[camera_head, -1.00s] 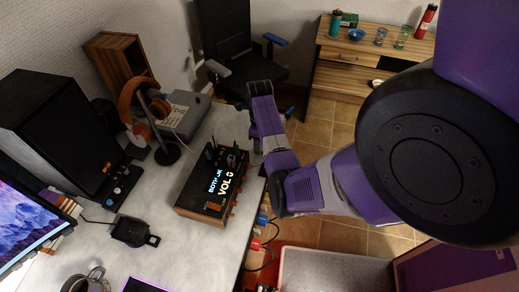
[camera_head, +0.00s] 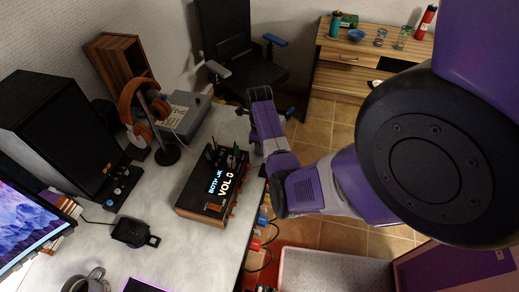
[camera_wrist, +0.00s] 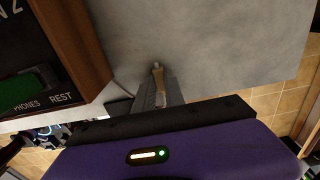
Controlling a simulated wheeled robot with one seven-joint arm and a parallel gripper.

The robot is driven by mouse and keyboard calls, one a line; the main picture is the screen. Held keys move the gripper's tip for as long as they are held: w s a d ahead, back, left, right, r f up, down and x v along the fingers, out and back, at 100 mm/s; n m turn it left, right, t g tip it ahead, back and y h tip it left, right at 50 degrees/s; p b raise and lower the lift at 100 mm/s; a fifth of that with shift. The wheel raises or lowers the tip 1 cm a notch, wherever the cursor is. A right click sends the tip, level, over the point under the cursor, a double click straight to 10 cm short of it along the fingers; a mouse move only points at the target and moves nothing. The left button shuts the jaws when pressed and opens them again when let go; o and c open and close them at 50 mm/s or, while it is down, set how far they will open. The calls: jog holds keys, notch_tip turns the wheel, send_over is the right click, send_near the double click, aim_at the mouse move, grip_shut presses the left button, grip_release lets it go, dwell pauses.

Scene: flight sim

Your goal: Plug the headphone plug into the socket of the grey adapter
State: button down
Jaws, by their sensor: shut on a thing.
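In the wrist view my gripper (camera_wrist: 160,92) is shut on the headphone plug (camera_wrist: 157,72), a small slim piece with a pale, gold-looking tip. The tip points away from the wrist, over the grey desk top. In the head view my gripper (camera_head: 244,108) is small and dark beside my purple wrist, at the desk's far right edge, beyond the wood-sided amplifier (camera_head: 203,205). The amplifier also shows at the left of the wrist view, with PHONES and REST lettering and a green piece (camera_wrist: 28,92). I cannot clearly make out the grey adapter or its socket.
Orange headphones (camera_head: 140,102) hang on a black stand beside a grey box (camera_head: 188,112). A black speaker (camera_head: 60,125) stands at the left. An office chair (camera_head: 235,65) and a wooden cabinet (camera_head: 335,75) are behind. Bare desk lies below the plug in the wrist view.

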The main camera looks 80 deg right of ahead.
notch_tip(320, 180, up, 20)
jog(key=p, duration=0.4)
jog(key=shift+d, duration=0.2)
jog(key=shift+a, duration=0.15)
